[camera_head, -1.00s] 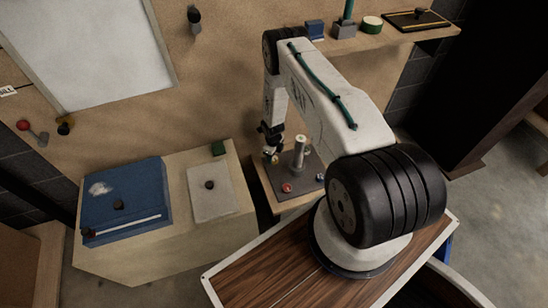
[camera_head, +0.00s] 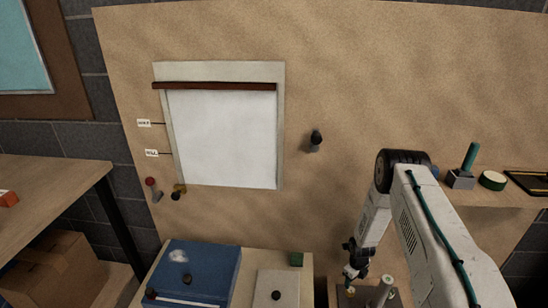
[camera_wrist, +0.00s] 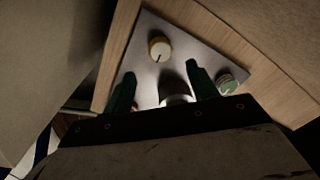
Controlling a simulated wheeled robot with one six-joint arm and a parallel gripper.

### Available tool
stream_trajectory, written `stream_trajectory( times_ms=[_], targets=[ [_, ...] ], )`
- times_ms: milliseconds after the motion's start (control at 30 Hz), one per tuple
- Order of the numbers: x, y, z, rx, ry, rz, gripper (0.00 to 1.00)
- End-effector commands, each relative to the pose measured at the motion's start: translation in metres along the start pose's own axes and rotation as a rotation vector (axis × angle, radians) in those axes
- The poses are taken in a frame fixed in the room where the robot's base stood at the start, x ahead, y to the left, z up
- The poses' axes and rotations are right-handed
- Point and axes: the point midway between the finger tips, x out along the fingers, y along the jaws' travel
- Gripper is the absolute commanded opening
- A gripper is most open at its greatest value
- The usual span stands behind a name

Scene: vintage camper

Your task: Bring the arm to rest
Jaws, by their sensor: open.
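My white arm (camera_head: 425,225) is bent over at the lower right of the head view, reaching down to a small panel. My gripper (camera_head: 352,282) is small and dark there, beside a pale upright post (camera_head: 384,290). In the wrist view my gripper (camera_wrist: 160,70) has its two green fingers spread apart, with nothing held. Below the fingers is a grey metal plate (camera_wrist: 210,67) with a cream knob (camera_wrist: 160,48) and a green-and-white knob (camera_wrist: 228,83). A silvery cylinder (camera_wrist: 174,90) shows between the fingers, partly hidden by the gripper body.
A tan wall panel holds a white window with a brown bar (camera_head: 215,86). A blue box (camera_head: 195,270) and a pale plate with a dark knob (camera_head: 276,295) lie left of my arm. A shelf (camera_head: 490,192) with small items is at right. The wall space above my arm is clear.

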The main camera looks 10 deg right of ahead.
Motion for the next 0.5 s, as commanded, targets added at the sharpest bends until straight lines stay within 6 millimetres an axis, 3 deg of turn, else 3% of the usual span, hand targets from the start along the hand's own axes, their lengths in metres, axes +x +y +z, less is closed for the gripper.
stream_trajectory(
  times_ms=[167,300,367,500],
  targets=[
    [0.000,0.005,-0.007,-0.178,0.033,0.025,0.58],
    [0.001,0.033,-0.042,-0.436,0.116,0.131,0.58],
    [-0.010,0.041,-0.051,-0.546,0.139,0.176,0.58],
    [-0.057,0.050,-0.062,-0.807,0.163,0.271,0.58]
  ],
)
